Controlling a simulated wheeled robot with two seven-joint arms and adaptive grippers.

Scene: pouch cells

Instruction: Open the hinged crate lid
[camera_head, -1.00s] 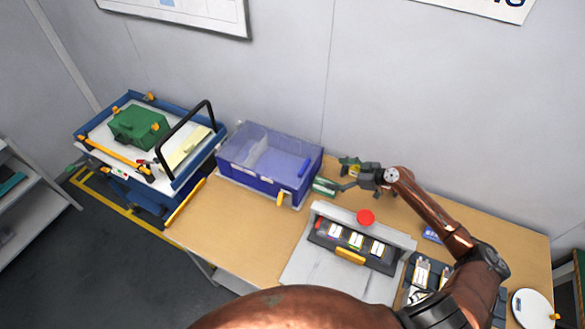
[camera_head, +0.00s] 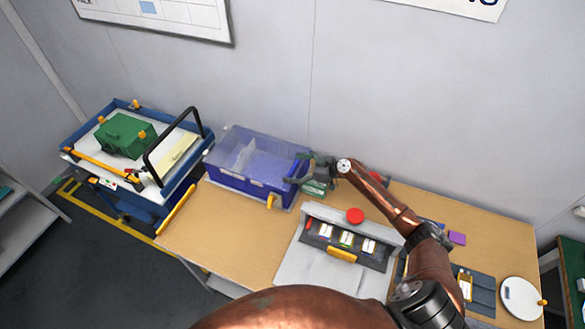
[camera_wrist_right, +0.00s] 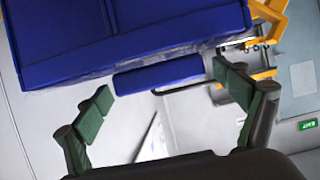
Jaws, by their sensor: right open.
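The crate (camera_head: 240,183) is a blue box with a clear lid (camera_head: 233,143), standing at the back left of the table. The lid lies closed over it. An orange latch (camera_head: 271,202) sits on its front. My right gripper (camera_head: 293,170) is at the crate's right side, open. In the right wrist view the blue crate (camera_wrist_right: 130,38) fills the top. A blue handle bar (camera_wrist_right: 158,73) lies ahead of and between the open fingers (camera_wrist_right: 165,95), and nothing is held. I cannot tell whether a finger touches the bar. My left gripper is not in view.
A grey fixture (camera_head: 318,268) with a red button (camera_head: 355,216) stands in front of the right arm. A cart (camera_head: 75,143) with a green box (camera_head: 126,135) stands at left. The table (camera_head: 215,233) is bare left of the fixture.

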